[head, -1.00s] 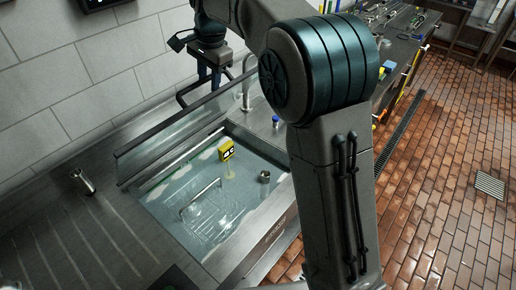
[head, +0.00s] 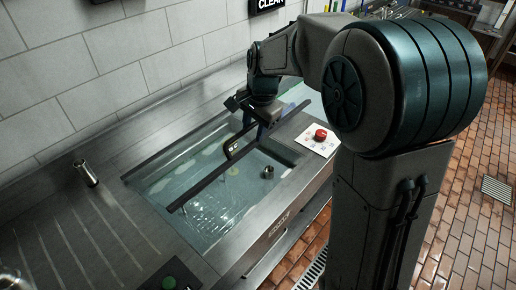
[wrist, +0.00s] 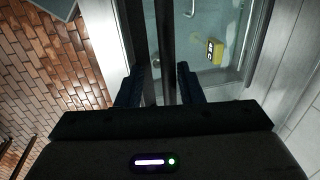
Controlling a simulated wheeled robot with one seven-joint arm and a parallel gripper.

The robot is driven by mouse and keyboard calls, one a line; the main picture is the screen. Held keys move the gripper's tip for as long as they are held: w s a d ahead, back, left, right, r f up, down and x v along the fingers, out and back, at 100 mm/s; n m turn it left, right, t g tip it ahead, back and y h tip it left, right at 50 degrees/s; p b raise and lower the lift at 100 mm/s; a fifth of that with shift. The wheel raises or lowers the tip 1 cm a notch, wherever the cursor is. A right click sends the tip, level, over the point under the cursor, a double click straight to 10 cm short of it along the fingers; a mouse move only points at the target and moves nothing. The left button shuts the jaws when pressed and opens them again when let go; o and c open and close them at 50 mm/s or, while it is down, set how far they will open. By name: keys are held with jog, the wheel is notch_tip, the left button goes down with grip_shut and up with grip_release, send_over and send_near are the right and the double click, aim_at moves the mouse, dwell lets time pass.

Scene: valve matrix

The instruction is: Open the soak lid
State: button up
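The soak lid (head: 241,158) is a clear panel with a dark edge bar that runs diagonally above the soak tank (head: 215,222). It is tilted, with water showing beneath. My gripper (head: 268,128) is at the lid's far right part, pointing down. In the wrist view its two blue fingers (wrist: 158,85) are apart, with a dark bar (wrist: 165,45) running between them. I cannot tell whether either finger touches the bar. A yellow tag (wrist: 215,50) is in the water.
A red button on a white plate (head: 320,136) sits right of the tank. A small metal cup (head: 267,172) is in the tank. A metal cylinder (head: 86,173) stands on the left drainboard, and a green button (head: 169,282) is at the front. A tiled wall rises behind.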

jog(key=f, duration=0.1)
jog(key=s+d+f, duration=0.1)
jog(key=f+b, duration=0.1)
jog(key=shift+s+d+f, duration=0.15)
jog(key=shift+s+d, duration=0.1)
jog(key=shift+d, duration=0.1)
